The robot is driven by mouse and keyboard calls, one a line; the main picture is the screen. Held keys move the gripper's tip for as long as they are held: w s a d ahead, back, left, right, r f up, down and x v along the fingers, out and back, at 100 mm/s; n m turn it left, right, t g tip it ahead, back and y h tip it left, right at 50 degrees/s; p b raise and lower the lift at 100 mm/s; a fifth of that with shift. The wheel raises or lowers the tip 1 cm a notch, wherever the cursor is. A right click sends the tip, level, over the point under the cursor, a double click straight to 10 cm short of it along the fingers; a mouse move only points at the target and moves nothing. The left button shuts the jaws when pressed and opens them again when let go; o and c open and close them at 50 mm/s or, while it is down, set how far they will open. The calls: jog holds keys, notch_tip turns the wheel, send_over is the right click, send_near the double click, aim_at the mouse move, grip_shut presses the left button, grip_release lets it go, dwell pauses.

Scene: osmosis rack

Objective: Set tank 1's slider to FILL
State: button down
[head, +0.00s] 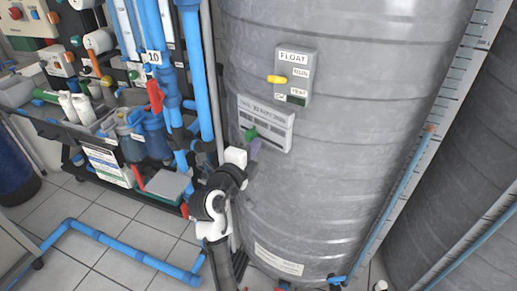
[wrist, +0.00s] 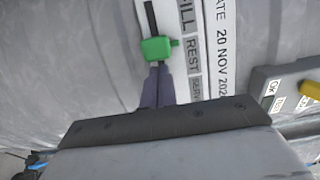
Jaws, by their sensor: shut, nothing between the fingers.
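The green slider knob (wrist: 157,49) sits in a dark vertical slot on a white label panel (wrist: 222,70) in the wrist view. Its pointer is beside the upper part of the word REST, with FILL above and SERV below, the last partly cut off. In the head view the knob (head: 250,134) is at the left of the panel (head: 268,120) on the large grey tank (head: 330,170). My gripper (wrist: 157,68) is shut and empty, its fingertips right at the knob's lower side in the wrist view. I cannot tell whether they touch. No tank number is readable.
A grey FLOAT box (head: 294,70) with a yellow lever (head: 277,79) is on the tank above the panel. Blue pipes (head: 190,60) and a red-handled valve (head: 155,96) stand close on the left. A second tank (head: 465,190) is at the right.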

aim_at(245, 138)
jog(key=shift+a+f, duration=0.1)
jog(key=w+a+b, duration=0.1)
jog(key=a+b, duration=0.1)
jog(key=b, duration=0.1)
jog(key=shift+w+f, duration=0.2)
jog(key=shift+w, duration=0.2)
jog(key=shift+w+a+r+b, duration=0.15)
jog(key=shift+w+a+b, duration=0.2)
jog(key=shift+a, duration=0.2)
jog(key=shift+r, duration=0.15)
